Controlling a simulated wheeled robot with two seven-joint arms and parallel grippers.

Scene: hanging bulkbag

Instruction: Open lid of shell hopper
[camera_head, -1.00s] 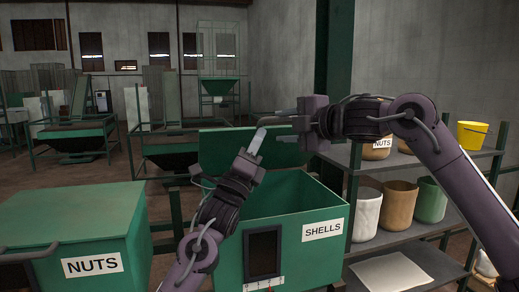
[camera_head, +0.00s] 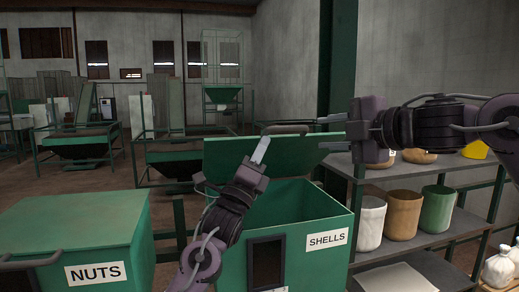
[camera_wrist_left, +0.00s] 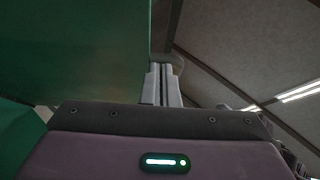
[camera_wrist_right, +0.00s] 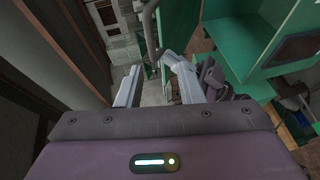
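The green shell hopper (camera_head: 325,262) has a "SHELLS" label on its front. Its lid (camera_head: 305,153) stands up at the back and the box is open. The lid's handle (camera_head: 287,129) is at the top edge. My left gripper (camera_head: 262,148) is in front of the lid, fingertips near the handle's left end. Its fingers look shut together in the left wrist view (camera_wrist_left: 161,85), beside the green lid; I see nothing clearly held. My right gripper (camera_head: 328,132) is open, right of the lid and apart from the handle. The right wrist view shows its spread fingers (camera_wrist_right: 152,80).
A closed green nuts hopper (camera_head: 75,235) stands at the left. A grey shelf (camera_head: 420,245) with several pots is at the right, under my right arm. Green frames and bins (camera_head: 80,143) stand further back.

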